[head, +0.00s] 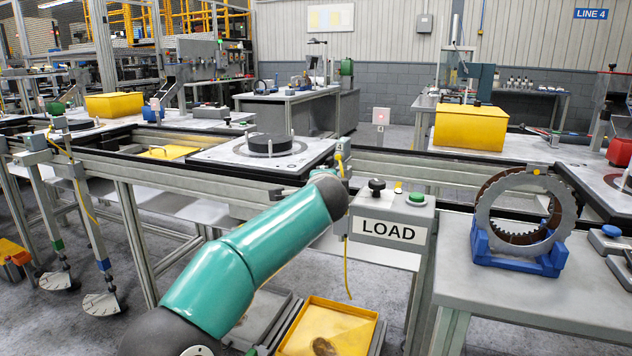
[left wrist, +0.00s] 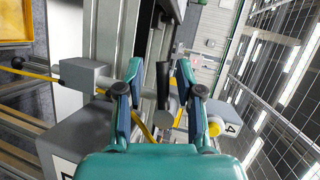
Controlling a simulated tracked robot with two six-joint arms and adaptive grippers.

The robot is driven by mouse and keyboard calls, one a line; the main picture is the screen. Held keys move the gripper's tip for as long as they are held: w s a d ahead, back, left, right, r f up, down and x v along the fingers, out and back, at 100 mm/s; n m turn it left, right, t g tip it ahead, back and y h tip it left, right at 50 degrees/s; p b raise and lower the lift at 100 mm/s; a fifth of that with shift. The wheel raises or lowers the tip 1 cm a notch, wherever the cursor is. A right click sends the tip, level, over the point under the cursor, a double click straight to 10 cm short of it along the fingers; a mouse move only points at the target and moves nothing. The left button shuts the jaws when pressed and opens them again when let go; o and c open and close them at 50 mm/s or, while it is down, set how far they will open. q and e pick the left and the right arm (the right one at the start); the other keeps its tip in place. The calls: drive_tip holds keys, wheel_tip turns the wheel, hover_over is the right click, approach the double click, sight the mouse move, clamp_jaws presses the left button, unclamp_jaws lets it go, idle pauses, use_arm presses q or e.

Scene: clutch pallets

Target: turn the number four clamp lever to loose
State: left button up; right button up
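A small tag with a 4 (head: 340,144) marks the clamp (head: 345,162) at the right front corner of the pallet line in the head view. My left arm reaches up to it; its gripper is hidden there behind the arm. In the left wrist view my left gripper (left wrist: 160,78) is open, its fingers on either side of a dark lever (left wrist: 163,84) with a round grey end (left wrist: 167,118). I cannot tell whether either finger touches it. A yellow round part (left wrist: 215,128) beside a 4 label (left wrist: 229,128) is right of the fingers. My right gripper is out of view.
A grey LOAD box (head: 390,232) with a black knob and green button stands just right of the clamp. A pallet (head: 215,152) with a black disc lies behind. A yellow cord (head: 347,270) hangs below. A ring in a blue cradle (head: 515,257) sits on the right table.

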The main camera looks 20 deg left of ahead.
use_arm(q)
drive_tip(key=shift+r, duration=0.1)
drive_tip(key=shift+s+r, duration=0.1)
drive_tip(key=shift+s, duration=0.1)
drive_tip(key=v, duration=1.1)
drive_tip(key=shift+s, duration=0.25)
drive_tip(key=shift+d, duration=0.2)
